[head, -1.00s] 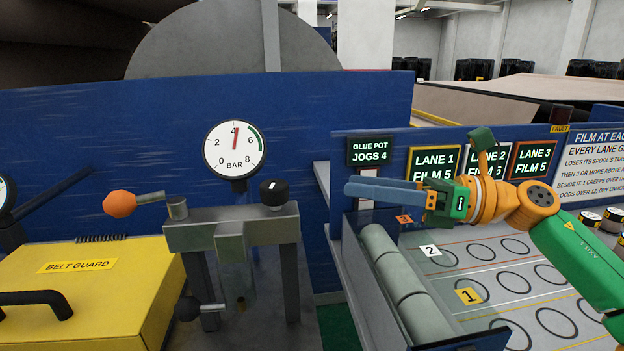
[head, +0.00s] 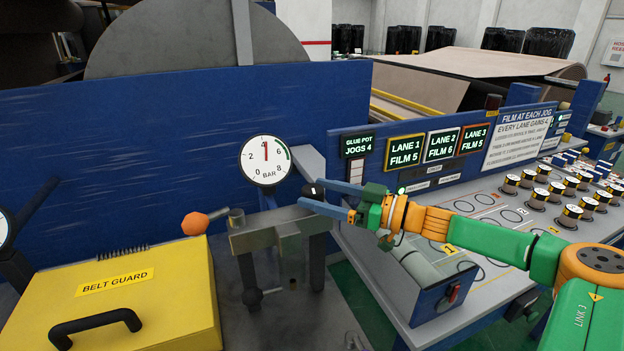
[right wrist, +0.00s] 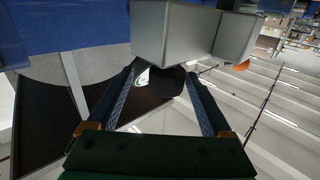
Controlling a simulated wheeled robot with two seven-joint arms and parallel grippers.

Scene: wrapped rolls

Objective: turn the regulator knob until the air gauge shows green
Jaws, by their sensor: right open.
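The round white air gauge (head: 265,161) stands against the blue panel in the head view. Its red needle points near 4 BAR, outside the green arc on the upper right of the dial. The black regulator knob (head: 314,190) is right of and below the gauge. My right gripper (head: 309,192) is open, with its blue fingers either side of the knob. In the right wrist view the dark knob (right wrist: 167,81) lies between the spread fingers (right wrist: 160,74), with a gap visible. My left gripper is not in view.
A grey metal bracket (head: 262,236) stands below the gauge, with an orange-tipped lever (head: 195,223) at its left. A yellow belt guard (head: 175,300) is at front left.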

